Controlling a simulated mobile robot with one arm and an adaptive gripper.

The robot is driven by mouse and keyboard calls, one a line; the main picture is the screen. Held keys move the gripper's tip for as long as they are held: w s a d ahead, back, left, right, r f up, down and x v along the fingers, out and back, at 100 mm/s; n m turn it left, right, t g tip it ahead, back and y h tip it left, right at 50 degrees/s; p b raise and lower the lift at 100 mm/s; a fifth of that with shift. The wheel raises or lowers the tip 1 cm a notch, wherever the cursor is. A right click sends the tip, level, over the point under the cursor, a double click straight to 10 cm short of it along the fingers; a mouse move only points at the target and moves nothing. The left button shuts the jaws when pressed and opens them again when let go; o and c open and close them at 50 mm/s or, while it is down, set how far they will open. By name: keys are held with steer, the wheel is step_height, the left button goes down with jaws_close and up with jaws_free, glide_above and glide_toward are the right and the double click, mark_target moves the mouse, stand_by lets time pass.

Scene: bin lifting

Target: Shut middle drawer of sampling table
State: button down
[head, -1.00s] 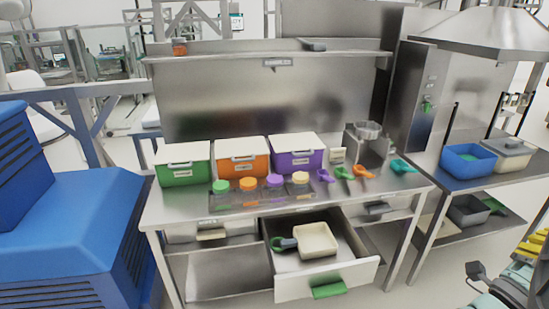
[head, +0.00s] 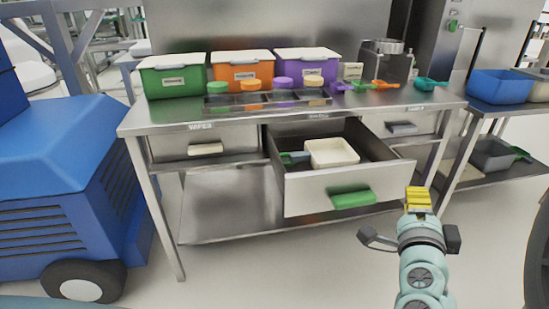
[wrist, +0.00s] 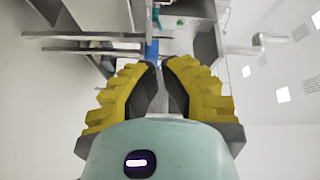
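The middle drawer (head: 310,190) of the metal sampling table (head: 150,122) is pulled out toward me. A green handle (head: 354,199) is on its front. Inside it lie a cream tray (head: 332,152) and a dark green scoop (head: 294,156). My gripper (head: 418,190) has yellow fingers and is to the right of the green handle, in front of the table and apart from the drawer. In the wrist view, the fingers (wrist: 161,63) are close together with a narrow gap at the tips and hold nothing. The drawer is not clearly recognisable in that view.
Green (head: 177,78), orange (head: 243,72) and purple (head: 318,64) bins stand on the tabletop. A blue machine (head: 60,190) is on the left. The floor before the table is clear.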

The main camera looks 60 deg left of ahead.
steer(key=s+a+f+n+g+y+b, duration=0.2)
steer(key=s+a+f+g+y+b, duration=0.1)
steer(key=s+a+f+g+b, duration=0.25)
steer(key=s+a+f+n+g+y+b, duration=0.1)
steer(key=s+a+f+g+y+b, duration=0.15)
steer(key=s+f+b, duration=0.4)
steer(key=b, duration=0.6)
glide_toward(309, 199)
steer(key=x, duration=0.8)
steer(key=shift+a, duration=0.1)
steer(key=shift+a, duration=0.1)
